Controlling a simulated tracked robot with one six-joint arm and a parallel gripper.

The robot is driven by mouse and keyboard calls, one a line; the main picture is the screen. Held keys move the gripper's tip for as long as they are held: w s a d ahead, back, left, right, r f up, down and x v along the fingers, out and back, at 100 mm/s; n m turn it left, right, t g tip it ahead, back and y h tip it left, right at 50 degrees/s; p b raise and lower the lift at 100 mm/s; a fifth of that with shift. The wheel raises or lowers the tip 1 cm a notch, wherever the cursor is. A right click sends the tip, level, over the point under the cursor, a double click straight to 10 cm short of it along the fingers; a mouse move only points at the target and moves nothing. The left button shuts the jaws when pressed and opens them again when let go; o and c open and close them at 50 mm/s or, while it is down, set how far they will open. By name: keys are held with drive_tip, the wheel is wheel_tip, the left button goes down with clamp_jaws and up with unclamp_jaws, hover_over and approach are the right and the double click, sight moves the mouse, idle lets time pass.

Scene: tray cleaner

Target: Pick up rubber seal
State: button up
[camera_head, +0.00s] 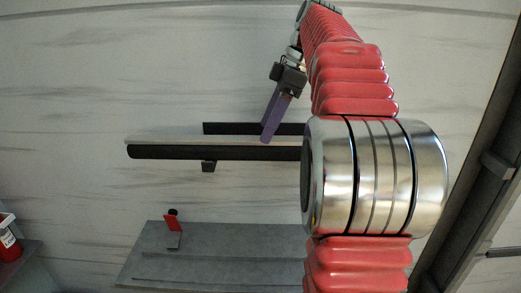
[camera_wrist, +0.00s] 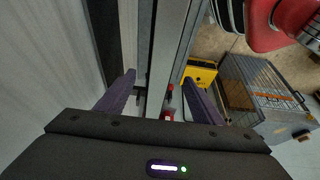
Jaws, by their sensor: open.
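No part is plainly recognisable as the rubber seal. The closest match is a long black bar (camera_head: 215,152) with a rounded left end, running level along the marbled wall in the head view. A second dark strip (camera_head: 232,128) lies just above it, and a pale edge runs between them. My gripper (camera_head: 267,138) has purple fingers pointing down at these strips; contact cannot be told. In the wrist view my gripper (camera_wrist: 159,76) is open, its fingers wide apart and nothing held. A dark strip (camera_wrist: 103,45) and a pale grey beam (camera_wrist: 168,50) run away there.
A grey shelf (camera_head: 210,262) is below, with a small red and black part (camera_head: 172,223) on it. A red bottle (camera_head: 9,243) stands at the far left. The wrist view shows a yellow box (camera_wrist: 200,72) and a metal crate (camera_wrist: 268,98) on the floor.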

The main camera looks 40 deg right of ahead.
drive_tip(key=shift+f, duration=0.15)
drive_tip(key=shift+x, duration=2.6)
drive_tip(key=c, duration=1.4)
drive_tip(key=shift+c, duration=0.4)
drive_tip(key=shift+r, duration=5.1)
